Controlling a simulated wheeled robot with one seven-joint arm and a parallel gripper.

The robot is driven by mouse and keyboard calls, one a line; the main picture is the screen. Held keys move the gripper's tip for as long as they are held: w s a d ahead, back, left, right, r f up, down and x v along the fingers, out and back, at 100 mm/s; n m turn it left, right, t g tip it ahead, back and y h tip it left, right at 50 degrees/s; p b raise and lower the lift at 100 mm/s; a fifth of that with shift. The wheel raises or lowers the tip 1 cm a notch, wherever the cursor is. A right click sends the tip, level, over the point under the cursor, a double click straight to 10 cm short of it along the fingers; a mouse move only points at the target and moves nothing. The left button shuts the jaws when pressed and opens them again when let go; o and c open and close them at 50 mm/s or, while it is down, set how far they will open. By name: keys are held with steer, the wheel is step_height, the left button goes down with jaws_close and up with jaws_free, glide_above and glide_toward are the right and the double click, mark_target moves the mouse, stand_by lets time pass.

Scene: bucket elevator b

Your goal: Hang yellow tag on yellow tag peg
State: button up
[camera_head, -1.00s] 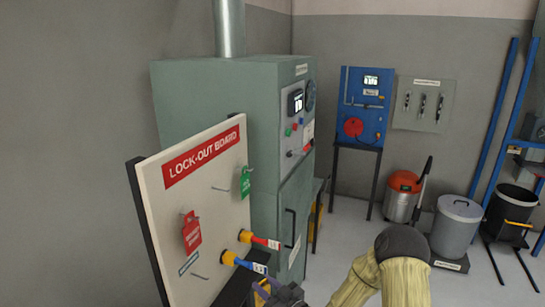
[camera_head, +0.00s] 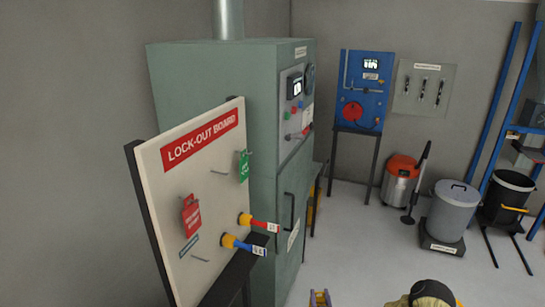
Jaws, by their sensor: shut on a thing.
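The lock-out board (camera_head: 160,175) stands at the left, pale with a red heading. A green tag (camera_head: 243,166) hangs at its upper right and a red tag (camera_head: 191,215) at its left. Two bare pegs show, an upper one (camera_head: 220,171) and a lower one (camera_head: 201,259); I cannot tell from labels which is the yellow tag peg. My gripper (camera_head: 320,297) shows only at the bottom edge, right of the board and apart from it. It is shut on a small yellowish piece, seemingly the yellow tag, mostly cut off by the frame.
A green cabinet (camera_head: 220,80) stands behind. A grey bin (camera_head: 452,215) and an orange vacuum (camera_head: 400,180) are at the right. The floor between is clear.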

stand_by(0.3)
steer(key=s+f, duration=0.3)
steer(key=s, duration=0.5)
steer(key=shift+s+f, duration=0.15)
steer(key=shift+s, duration=0.2)
